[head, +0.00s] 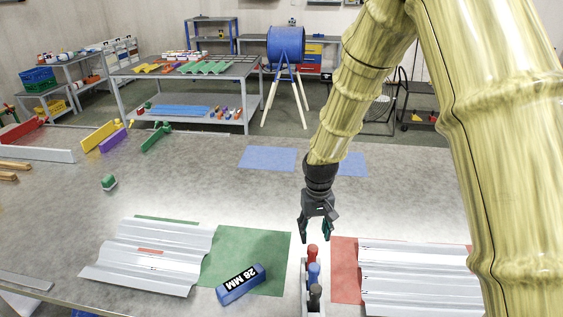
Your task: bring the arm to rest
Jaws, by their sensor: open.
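My arm, with a yellow bamboo-like surface, comes down from the upper right of the head view. My gripper (316,233) is dark grey, points down and is open, with nothing between its fingers. It hangs above the grey table (200,190), just behind a narrow rack that holds a red-topped item (312,251), a blue one (314,271) and a dark one (315,292). I cannot tell the exact height of the fingertips over the table.
Corrugated sheets lie left (150,254) on a green mat (262,250) and right (415,278) on a red mat (344,258). A blue "28 MM" block (240,285) lies near the front. Blue mats (268,158) lie behind. The table's middle left is mostly clear.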

